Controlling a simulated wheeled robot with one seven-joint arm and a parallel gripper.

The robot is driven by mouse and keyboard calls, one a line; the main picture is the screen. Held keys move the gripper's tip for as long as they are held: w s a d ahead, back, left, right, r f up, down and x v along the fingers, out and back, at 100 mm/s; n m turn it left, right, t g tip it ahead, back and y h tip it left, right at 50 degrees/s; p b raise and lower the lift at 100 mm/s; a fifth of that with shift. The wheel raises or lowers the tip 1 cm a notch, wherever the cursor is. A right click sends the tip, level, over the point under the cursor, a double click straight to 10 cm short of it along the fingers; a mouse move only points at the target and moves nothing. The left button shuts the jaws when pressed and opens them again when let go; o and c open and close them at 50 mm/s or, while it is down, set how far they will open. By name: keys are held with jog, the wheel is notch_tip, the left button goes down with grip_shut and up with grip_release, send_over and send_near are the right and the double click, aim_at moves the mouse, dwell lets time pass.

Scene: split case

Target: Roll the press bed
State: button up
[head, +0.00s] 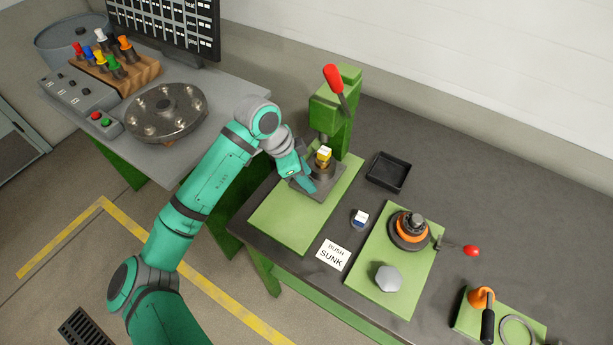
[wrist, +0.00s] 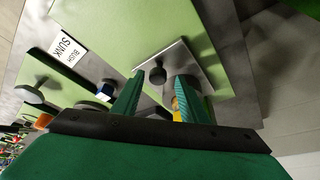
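The green press (head: 333,108), with a red-knobbed lever, stands on a green base plate at the table's back left. Its bed (head: 323,184) is a dark grey plate, which also shows in the wrist view (wrist: 196,58). A yellow-and-white piece (head: 323,155) sits on the bed under the ram; my finger partly hides it in the wrist view. My gripper (head: 307,183) is low at the bed's left side. In the wrist view its two fingers are apart, with a dark round knob (wrist: 157,74) showing between their tips. I cannot tell whether they touch it.
A card reading "BUSH SUNK" (head: 333,255), a small white-and-blue piece (head: 360,218) and an empty black tray (head: 388,172) lie nearby. A second green plate (head: 376,232) carries an orange-and-black fixture (head: 408,232). Left stands a grey bench with a round dial plate (head: 166,114).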

jog(key=v, duration=1.1)
jog(key=shift+f, duration=0.1)
dwell(0.4)
